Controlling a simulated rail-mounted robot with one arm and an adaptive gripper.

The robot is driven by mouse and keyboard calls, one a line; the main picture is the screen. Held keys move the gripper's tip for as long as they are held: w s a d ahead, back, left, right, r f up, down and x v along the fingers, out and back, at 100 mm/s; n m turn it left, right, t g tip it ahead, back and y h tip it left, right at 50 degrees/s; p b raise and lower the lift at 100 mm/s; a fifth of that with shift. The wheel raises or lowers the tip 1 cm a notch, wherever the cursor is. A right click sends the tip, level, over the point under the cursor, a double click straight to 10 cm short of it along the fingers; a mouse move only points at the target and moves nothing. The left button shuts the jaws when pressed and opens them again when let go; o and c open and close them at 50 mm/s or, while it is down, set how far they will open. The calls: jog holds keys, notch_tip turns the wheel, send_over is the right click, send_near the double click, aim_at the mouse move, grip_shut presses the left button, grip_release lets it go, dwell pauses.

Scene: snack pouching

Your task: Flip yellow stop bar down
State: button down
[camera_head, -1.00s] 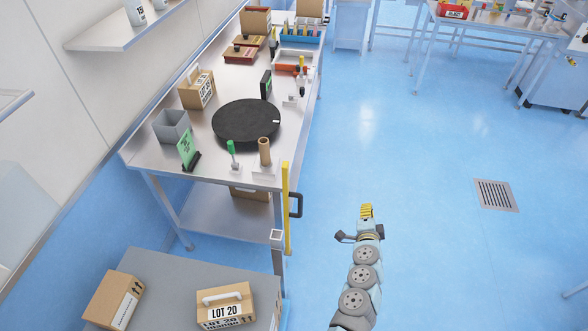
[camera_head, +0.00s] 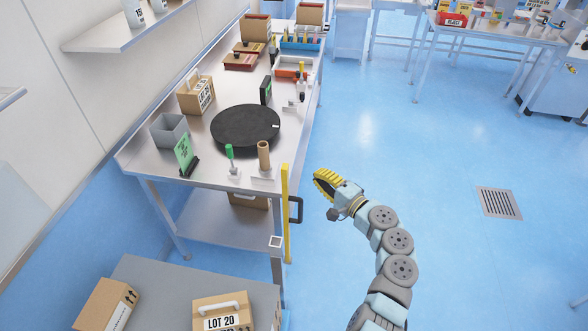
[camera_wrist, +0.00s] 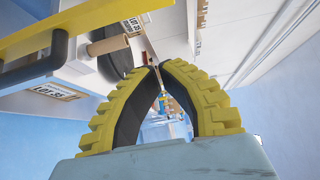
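The yellow stop bar (camera_head: 286,215) stands upright at the front right corner of the steel bench, beside a black loop handle (camera_head: 297,210). In the wrist view the bar (camera_wrist: 70,26) crosses the upper left, with the black handle (camera_wrist: 38,66) below it. My gripper (camera_head: 318,179) is to the right of the bar and handle, apart from both. Its yellow ribbed fingers lean together, and in the wrist view their tips (camera_wrist: 159,67) almost meet with nothing between them.
The bench holds a black turntable (camera_head: 246,126), a brown cylinder (camera_head: 264,155) and a green-topped post (camera_head: 229,154) near the bar. A grey surface with boxes (camera_head: 224,313) is at the lower left.

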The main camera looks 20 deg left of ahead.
dwell(0.3)
jog(key=a+p, duration=0.3)
jog(key=a, duration=0.5)
jog(key=shift+w, duration=0.4)
dwell(1.2)
jog(key=shift+s, duration=0.2)
